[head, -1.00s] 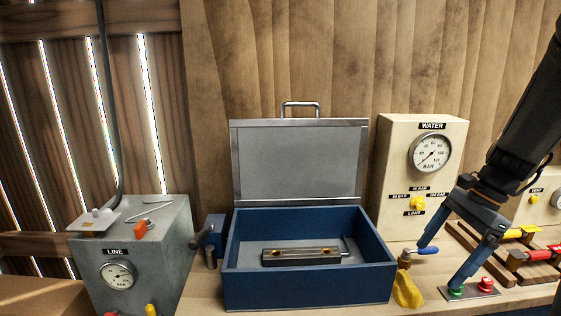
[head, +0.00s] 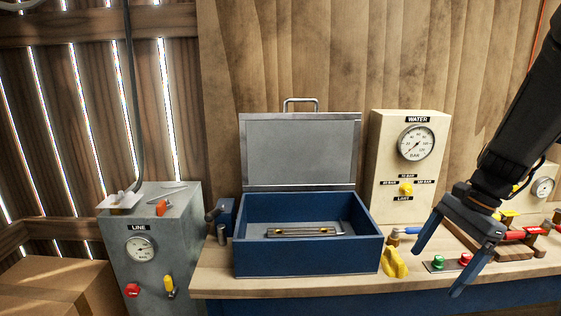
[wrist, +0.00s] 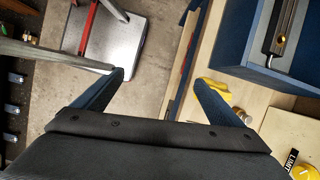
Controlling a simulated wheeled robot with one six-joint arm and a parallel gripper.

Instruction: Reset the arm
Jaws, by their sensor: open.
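My gripper (head: 438,270) is at the right of the head view, in front of the workbench edge. Its two blue fingers are spread apart with nothing between them. In the wrist view my gripper (wrist: 160,80) is also open, with bare floor and the bench edge showing between the fingers. The green and red buttons (head: 452,263) on a small plate are close behind it in the head view. Their contact with the fingers is not visible.
An open blue case (head: 308,262) holding a metal bar (head: 304,231) stands mid-bench. The LINE gauge box (head: 182,245) is left; a cardboard box (head: 60,285) lies lower left.

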